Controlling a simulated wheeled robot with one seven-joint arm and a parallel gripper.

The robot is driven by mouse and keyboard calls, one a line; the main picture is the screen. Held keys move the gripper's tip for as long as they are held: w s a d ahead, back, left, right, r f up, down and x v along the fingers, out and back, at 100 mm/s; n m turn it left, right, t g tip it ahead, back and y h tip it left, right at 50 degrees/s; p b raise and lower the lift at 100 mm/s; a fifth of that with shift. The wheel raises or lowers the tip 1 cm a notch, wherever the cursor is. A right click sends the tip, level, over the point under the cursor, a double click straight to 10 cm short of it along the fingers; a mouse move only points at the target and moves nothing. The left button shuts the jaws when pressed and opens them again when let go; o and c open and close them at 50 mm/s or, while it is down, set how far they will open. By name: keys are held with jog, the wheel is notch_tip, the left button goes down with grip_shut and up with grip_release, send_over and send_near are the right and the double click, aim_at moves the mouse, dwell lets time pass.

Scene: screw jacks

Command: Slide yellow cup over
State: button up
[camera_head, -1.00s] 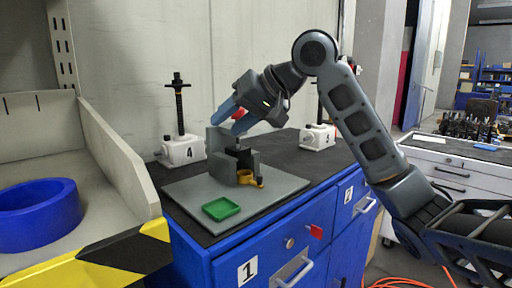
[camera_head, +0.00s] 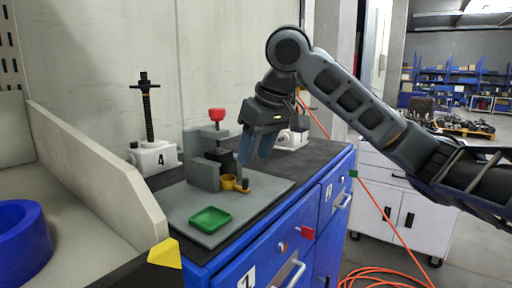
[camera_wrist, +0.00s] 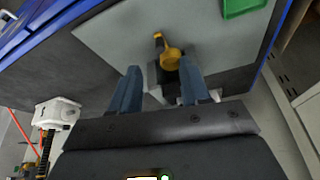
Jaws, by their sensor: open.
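The small yellow cup (camera_head: 228,182) stands on the grey base plate at the foot of a grey fixture (camera_head: 204,172), with a short handle-like part sticking out to its right. In the wrist view the yellow cup (camera_wrist: 171,58) lies just beyond my fingertips, between their lines. My gripper (camera_head: 255,160) is open and empty, with blue fingers pointing down, above and to the right of the cup. In the wrist view my gripper (camera_wrist: 160,80) has its two fingers apart. The fixture's lower part is partly hidden by my fingers there.
A green tray (camera_head: 210,219) sits on the plate (camera_head: 262,190) in front of the cup. A white jack marked 4 (camera_head: 155,158) stands behind left, another white jack (camera_head: 293,138) behind right. A red knob (camera_head: 217,114) tops the fixture. A beige shelf wall (camera_head: 95,170) rises at left.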

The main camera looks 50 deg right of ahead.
aim_at(246, 179)
jog(key=x, duration=0.7)
jog(key=shift+w+f, duration=0.1)
grip_shut()
dwell(0.4)
